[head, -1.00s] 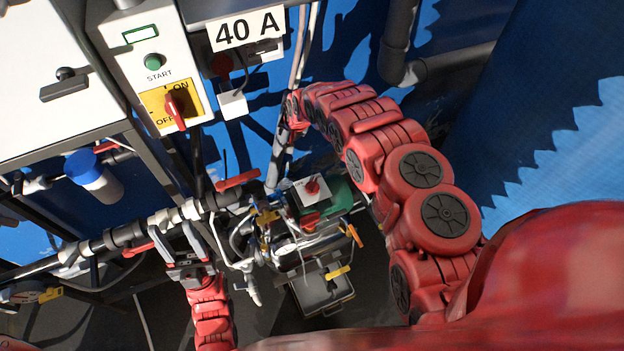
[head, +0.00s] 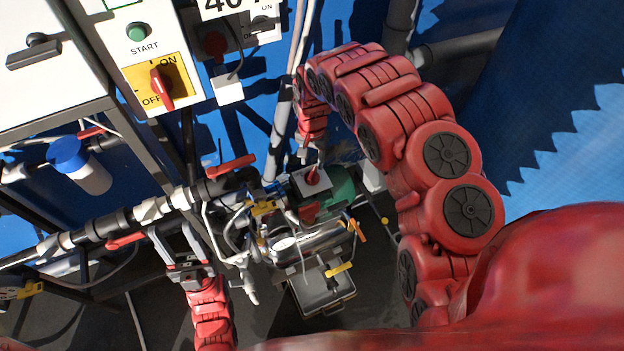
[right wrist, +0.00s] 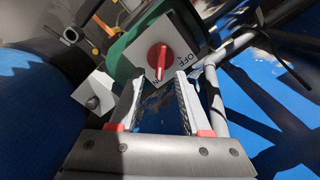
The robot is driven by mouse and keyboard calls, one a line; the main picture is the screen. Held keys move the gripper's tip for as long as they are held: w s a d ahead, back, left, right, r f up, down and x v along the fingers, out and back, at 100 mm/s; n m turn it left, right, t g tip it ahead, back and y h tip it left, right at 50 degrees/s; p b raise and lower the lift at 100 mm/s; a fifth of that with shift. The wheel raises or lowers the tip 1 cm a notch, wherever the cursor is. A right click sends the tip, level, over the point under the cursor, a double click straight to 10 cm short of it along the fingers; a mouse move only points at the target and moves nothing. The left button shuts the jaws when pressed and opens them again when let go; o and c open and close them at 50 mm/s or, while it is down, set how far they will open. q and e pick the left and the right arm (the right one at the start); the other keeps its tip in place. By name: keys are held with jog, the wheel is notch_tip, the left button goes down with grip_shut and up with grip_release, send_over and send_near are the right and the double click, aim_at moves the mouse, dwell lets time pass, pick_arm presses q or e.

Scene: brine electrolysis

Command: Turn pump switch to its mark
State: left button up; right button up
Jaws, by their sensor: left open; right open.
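The pump switch (head: 313,178) is a red knob on a pale square plate, above a green pump body low in the middle of the head view. In the right wrist view the red knob (right wrist: 160,58) has a bar handle pointing down the picture. An OFF label shows to its right, and further lettering below is partly hidden. My right gripper (right wrist: 158,80) is open, its fingertips on either side of the handle's lower end in the picture; I cannot tell whether they touch it. My left gripper (head: 175,234) is open and empty beside the pipework.
A control box with a green START button (head: 136,32) and a red ON/OFF switch (head: 162,88) stands upper left. A horizontal pipe with red valve handles (head: 231,167) runs left of the pump. A blue-capped filter (head: 80,160) hangs at left.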

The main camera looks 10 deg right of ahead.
aim_at(312, 173)
jog(key=shift+f+p, duration=0.35)
jog(key=shift+f, duration=3.05)
grip_shut()
